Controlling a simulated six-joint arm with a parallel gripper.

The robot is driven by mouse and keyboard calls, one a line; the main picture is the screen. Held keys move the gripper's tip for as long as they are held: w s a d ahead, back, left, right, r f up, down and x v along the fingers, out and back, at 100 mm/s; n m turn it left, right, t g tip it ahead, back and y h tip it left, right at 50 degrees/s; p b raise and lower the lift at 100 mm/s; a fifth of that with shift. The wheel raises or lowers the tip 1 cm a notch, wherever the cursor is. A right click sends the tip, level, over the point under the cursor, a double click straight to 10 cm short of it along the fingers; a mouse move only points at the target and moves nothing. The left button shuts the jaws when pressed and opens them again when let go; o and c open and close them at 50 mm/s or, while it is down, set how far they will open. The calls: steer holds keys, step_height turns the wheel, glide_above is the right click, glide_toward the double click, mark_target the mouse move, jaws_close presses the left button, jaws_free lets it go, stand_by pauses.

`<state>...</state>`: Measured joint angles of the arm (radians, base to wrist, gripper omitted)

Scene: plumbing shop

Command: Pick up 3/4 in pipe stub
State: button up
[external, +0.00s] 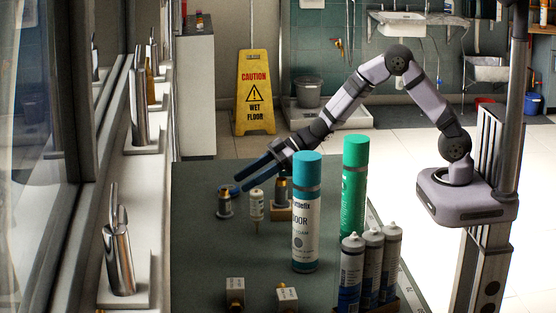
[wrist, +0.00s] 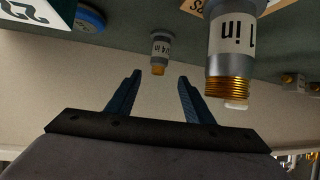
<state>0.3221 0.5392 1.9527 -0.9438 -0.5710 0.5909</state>
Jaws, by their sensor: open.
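The 3/4 in pipe stub (wrist: 160,50) shows in the wrist view as a small grey piece with a white label and a brass end, beyond the gap between my fingertips. My gripper (wrist: 158,80) is open and empty, with its two blue fingers apart. A larger 1 in stub (wrist: 229,45) with a brass thread is nearer, to the right of my right finger. In the external view my gripper (external: 248,178) is low over the far part of the bench, close to several small stubs. I cannot tell there which stub is the 3/4 in one.
A blue-capped can (external: 306,220) and a green can (external: 354,185) stand on the green bench (external: 200,260), right of the stubs. Several grey cartridges (external: 372,265) stand in front. The bench's left side is mostly clear.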

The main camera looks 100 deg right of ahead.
mark_target(228, 194)
steer(key=shift+p+x, duration=0.6)
steer(key=shift+x, duration=2.75)
steer(key=shift+p+x, duration=0.95)
steer(key=shift+x, duration=1.65)
steer(key=shift+d, duration=0.1)
steer(key=shift+c, duration=0.2)
jaws_close()
steer(key=shift+w+r, duration=0.15)
steer(key=shift+r, duration=0.05)
